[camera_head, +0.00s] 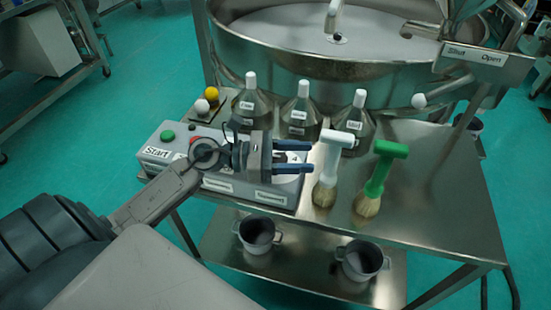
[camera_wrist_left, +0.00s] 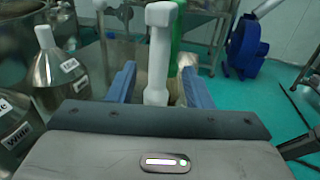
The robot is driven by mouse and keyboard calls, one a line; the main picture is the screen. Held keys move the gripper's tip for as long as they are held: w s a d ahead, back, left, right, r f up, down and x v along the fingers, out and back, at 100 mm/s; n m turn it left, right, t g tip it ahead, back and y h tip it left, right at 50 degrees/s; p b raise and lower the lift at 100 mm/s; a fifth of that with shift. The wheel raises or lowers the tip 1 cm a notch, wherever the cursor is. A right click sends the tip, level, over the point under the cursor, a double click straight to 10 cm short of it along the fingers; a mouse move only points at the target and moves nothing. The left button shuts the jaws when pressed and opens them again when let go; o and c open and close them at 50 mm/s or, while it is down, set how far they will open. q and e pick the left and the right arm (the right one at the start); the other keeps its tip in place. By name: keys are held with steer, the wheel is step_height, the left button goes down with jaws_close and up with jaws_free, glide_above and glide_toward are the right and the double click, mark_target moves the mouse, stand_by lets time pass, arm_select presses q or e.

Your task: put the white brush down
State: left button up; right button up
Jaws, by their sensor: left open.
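The white brush (camera_head: 330,165) stands upright on the steel table, bristles down, with its white T-shaped handle on top. My left gripper (camera_head: 310,158) is open just left of the brush in the head view, its blue fingers pointing at it. In the left wrist view the white brush (camera_wrist_left: 158,55) shows ahead, between the two fingers (camera_wrist_left: 158,88) in the picture, with a gap on each side. Its lower part is hidden behind the gripper body there. My right gripper is not in view.
A green brush (camera_head: 378,180) stands just right of the white one. Several labelled bottles (camera_head: 301,112) stand behind. The control box (camera_head: 230,172) lies under my left gripper. The big sieve pan (camera_head: 300,60) is at the back. The table's right part (camera_head: 445,205) is clear.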

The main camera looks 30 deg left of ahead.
arm_select(q)
steer(key=shift+b+v, duration=0.85)
steer(key=shift+v, duration=1.2)
steer(key=shift+s+a, duration=0.25)
steer(key=shift+a, duration=0.1)
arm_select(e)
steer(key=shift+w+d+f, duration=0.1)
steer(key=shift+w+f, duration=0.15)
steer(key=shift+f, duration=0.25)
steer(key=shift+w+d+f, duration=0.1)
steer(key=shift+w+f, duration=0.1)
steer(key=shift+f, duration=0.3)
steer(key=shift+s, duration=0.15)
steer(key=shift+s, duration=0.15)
